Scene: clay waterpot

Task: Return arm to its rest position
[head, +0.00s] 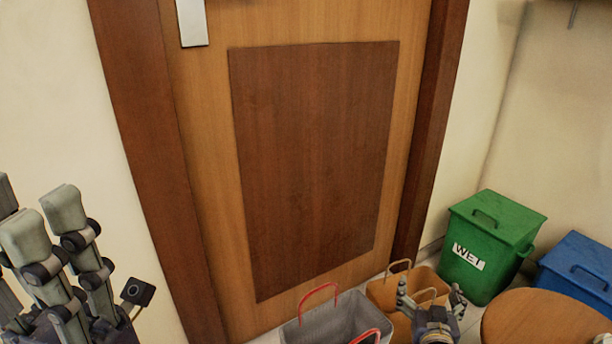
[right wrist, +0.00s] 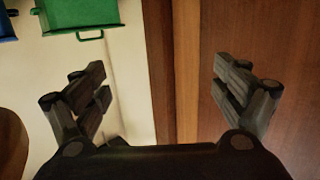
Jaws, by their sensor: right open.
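My right gripper (head: 430,296) is low at the bottom of the head view, in front of the orange-tan bag. Its fingers stand apart and nothing is between them. In the right wrist view my right gripper (right wrist: 160,85) shows its fingers spread wide and empty, facing the door frame. My left gripper (head: 42,222) is large at the left edge of the head view, fingers pointing up. It is partly cut off, and I cannot tell how far its fingers are apart. No clay pot shows.
A wooden door (head: 315,165) fills the middle. A grey bag with red handles (head: 325,322) and an orange-tan bag (head: 383,293) stand before it. A green WET bin (head: 485,245), a blue bin (head: 578,265) and a round wooden top (head: 545,320) are at right.

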